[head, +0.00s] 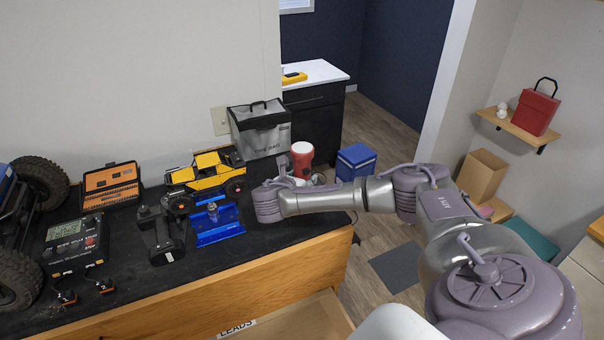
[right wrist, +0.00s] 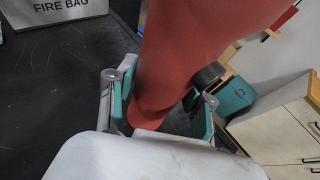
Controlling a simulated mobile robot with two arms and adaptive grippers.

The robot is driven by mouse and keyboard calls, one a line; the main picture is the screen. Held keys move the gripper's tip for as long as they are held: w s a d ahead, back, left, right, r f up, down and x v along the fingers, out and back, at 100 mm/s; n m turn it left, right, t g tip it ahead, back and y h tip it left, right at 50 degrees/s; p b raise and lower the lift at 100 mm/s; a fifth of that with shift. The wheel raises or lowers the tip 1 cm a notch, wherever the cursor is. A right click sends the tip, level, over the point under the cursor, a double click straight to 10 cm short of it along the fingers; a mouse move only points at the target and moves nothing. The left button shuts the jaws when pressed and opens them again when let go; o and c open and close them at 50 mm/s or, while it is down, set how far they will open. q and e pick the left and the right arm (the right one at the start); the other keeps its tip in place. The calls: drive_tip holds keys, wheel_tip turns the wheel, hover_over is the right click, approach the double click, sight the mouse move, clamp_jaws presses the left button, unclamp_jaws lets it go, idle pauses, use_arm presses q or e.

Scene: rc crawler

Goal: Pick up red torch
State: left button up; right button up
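The red torch (head: 302,160) stands at the right end of the black bench top, with a pale lens face showing; my right arm hides its lower part. In the right wrist view the torch (right wrist: 175,60) fills the upper middle, its narrow end between my fingers. My right gripper (right wrist: 160,108) has its two teal-padded fingers apart around the torch. A gap shows between the torch and the right-hand finger; the left-hand finger is very close to it, and I cannot tell if they touch. My left gripper is not in view.
A grey fire bag (head: 262,132) stands behind the torch. A yellow crawler (head: 207,175), a blue stand (head: 217,228), a black drill-like tool (head: 162,235), a charger (head: 74,243) and an orange case (head: 110,187) crowd the bench left of my gripper. An open drawer (head: 300,318) juts out below.

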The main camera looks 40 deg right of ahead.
drive_tip(key=c, duration=0.7)
drive_tip(key=shift+c, duration=0.2)
